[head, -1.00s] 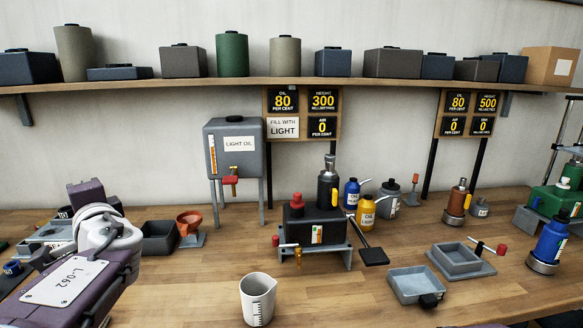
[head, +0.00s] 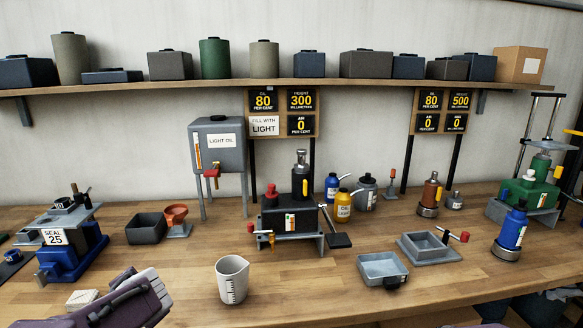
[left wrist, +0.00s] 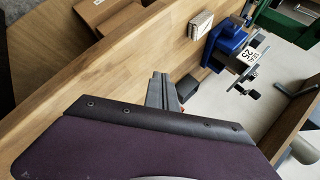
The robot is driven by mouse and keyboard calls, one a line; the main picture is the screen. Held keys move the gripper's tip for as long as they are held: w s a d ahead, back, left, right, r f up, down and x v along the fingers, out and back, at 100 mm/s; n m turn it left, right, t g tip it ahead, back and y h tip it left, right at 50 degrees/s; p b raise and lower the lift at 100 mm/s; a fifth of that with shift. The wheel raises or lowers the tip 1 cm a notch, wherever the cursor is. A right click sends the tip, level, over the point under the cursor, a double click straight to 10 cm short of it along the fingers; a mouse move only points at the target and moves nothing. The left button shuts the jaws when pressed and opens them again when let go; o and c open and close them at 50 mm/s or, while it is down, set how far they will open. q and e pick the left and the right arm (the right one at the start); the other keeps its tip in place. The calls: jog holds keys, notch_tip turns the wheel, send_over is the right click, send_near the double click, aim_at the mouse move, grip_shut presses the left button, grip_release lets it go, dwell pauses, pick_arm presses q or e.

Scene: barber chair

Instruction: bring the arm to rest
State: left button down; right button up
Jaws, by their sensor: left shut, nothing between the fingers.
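My purple left arm (head: 118,305) is low at the bottom left of the head view, in front of the bench. In the left wrist view my left gripper (left wrist: 161,90) shows as grey fingers past the dark wrist edge. The fingers are shut and empty. They appear over the wooden bench (left wrist: 110,92), near its edge. A blue fixture (head: 72,258) with a "SEAL 25" label stands behind the arm; it also shows in the left wrist view (left wrist: 228,42). My right gripper is not in view.
A small pale block (head: 82,299) lies near the arm. A measuring cup (head: 232,279), a black pump unit (head: 290,222), grey trays (head: 383,268) and a blue bottle jack (head: 511,232) stand on the bench. Bare wood lies between the cup and the arm.

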pick_arm(q)
jog(key=s+d+f+n+g+h, duration=0.2)
jog(key=s+d+f+n+h, duration=0.1)
jog(key=s+d+f, duration=0.5)
jog(key=s+d+f+n+g+h, duration=0.35)
jog(key=d+f, duration=0.35)
jog(key=f, duration=0.3)
notch_tip(320, 180, down, 10)
jog(key=s+f+b, duration=0.1)
jog(key=s+b, duration=0.2)
jog(key=b, duration=0.7)
notch_tip(320, 180, up, 23)
jog(key=p, duration=2.2)
jog(key=shift+d+g, duration=0.25)
jog(key=shift+g, duration=0.1)
